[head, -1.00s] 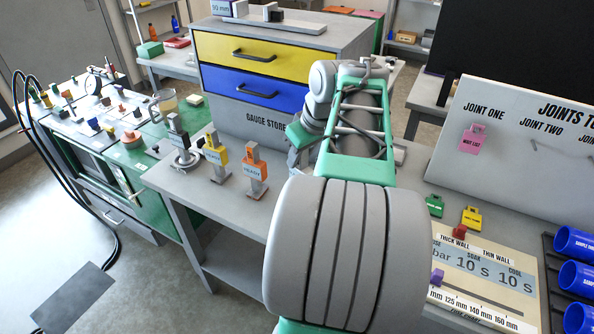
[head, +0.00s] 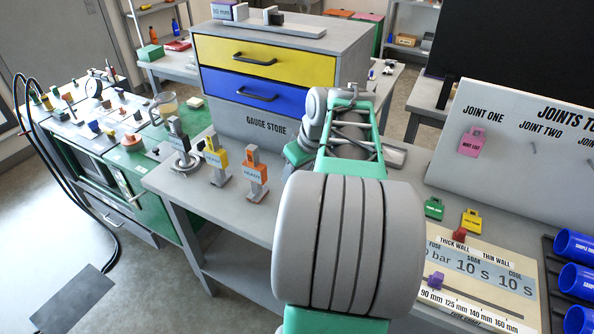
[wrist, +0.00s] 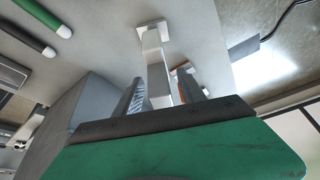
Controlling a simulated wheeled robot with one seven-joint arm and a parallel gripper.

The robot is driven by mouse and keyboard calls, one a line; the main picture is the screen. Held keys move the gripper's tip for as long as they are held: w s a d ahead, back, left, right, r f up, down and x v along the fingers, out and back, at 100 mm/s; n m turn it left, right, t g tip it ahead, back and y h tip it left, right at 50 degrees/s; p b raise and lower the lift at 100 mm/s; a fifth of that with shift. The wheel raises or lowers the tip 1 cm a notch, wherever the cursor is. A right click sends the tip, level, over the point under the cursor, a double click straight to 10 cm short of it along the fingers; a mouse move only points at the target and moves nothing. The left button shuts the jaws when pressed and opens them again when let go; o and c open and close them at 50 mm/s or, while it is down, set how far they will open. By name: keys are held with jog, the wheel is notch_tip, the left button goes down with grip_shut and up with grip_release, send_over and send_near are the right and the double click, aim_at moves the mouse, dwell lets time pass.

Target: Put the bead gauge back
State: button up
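Three tagged metal gauges or posts stand on the bench beside the gauge store: a black-topped one (head: 178,140), a yellow-topped one (head: 214,158) and an orange-topped one (head: 255,175). I cannot tell which piece is the bead gauge. An orange-marked piece (wrist: 182,72) shows just beyond. Whether the fingers press on the post is unclear.
The gauge store (head: 265,120) has shut yellow and blue drawers, with blocks on its top. Blue tubes (head: 578,245) lie at the right edge. A green cart (head: 125,160) is at left.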

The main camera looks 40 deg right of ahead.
jog(key=shift+r+p, duration=0.3)
jog(key=shift+r, duration=0.05)
jog(key=v, duration=1.2)
jog(key=w+a+f, duration=0.2)
jog(key=a, duration=0.5)
jog(key=w+a+f, duration=0.2)
jog(key=a+f, duration=0.1)
jog(key=a, duration=0.4)
jog(key=s+a+f, duration=0.2)
jog(key=a+f, duration=0.2)
jog(key=a, duration=0.2)
jog(key=s+a+f+g, duration=0.1)
jog(key=s+a+f, duration=0.2)
jog(key=a, duration=0.4)
jog(key=shift+s+a+f+n+p, duration=0.3)
jog(key=shift+f+n+p, duration=0.15)
jog(key=shift+f, duration=0.15)
jog(key=shift+d, duration=0.1)
